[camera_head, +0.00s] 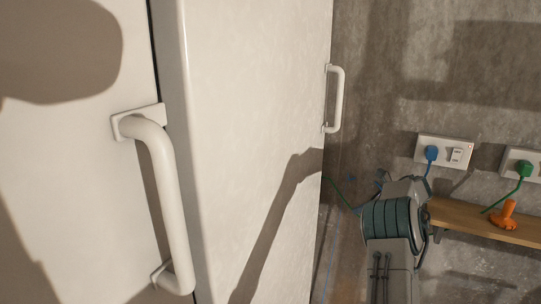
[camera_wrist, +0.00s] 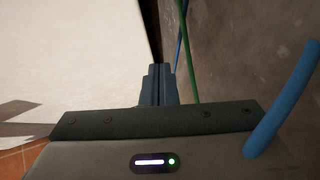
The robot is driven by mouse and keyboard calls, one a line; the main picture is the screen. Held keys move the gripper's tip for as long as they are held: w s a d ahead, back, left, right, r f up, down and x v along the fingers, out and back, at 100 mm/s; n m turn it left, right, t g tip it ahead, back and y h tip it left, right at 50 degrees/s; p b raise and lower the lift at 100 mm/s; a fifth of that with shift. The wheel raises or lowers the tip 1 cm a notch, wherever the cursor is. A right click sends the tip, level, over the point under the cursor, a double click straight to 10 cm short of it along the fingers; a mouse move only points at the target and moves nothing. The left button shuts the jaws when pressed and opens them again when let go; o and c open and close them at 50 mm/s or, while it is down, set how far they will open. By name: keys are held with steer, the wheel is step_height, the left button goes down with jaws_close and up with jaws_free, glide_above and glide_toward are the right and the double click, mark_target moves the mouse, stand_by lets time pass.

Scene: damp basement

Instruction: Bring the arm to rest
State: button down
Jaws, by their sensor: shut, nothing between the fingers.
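My gripper (camera_wrist: 157,84) shows in the wrist view, its two fingers together and nothing between them. It points along the gap between a pale cabinet side and the grey wall. In the head view my arm rises at the lower right, in front of the wall and right of the white cabinet (camera_head: 250,120). The gripper itself cannot be made out there; the arm's upper part hides what lies behind it.
The cabinet has white handles on its front (camera_head: 172,200) and far edge (camera_head: 338,98). A wooden shelf (camera_head: 465,217) with an orange object (camera_head: 505,216) is right of my arm. Blue (camera_head: 431,153) and green (camera_head: 524,169) plugs sit in wall sockets; their cords hang near my arm.

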step_height(320, 180, up, 18)
steer(key=w+m+t+h+p, duration=0.2)
steer(key=m+t+h, duration=0.2)
steer(key=m+t, duration=0.55)
steer(key=s+r+m+g+h+p, duration=0.15)
steer(key=s+r+m+h, duration=0.4)
steer(key=m, duration=0.85)
steer(key=s+a+f+m+g+p, duration=0.1)
steer(key=s+a+f+m+g, duration=0.2)
steer(key=s+a+m, duration=0.4)
steer(key=s+a+f+m+g+y+p, duration=0.1)
steer(key=s+a+f+m+g, duration=0.3)
steer(key=s, duration=1.6)
steer(key=s+a+f+m+g+y+p, duration=0.1)
steer(key=s+a+f+m+g, duration=0.2)
steer(key=s+a+m, duration=0.7)
steer(key=s+g, duration=0.2)
steer(key=s, duration=0.1)
steer(key=shift+s+a+f+p, duration=0.15)
steer(key=shift+s+f+p, duration=0.15)
steer(key=shift+p, duration=0.05)
steer(key=shift+y, duration=0.25)
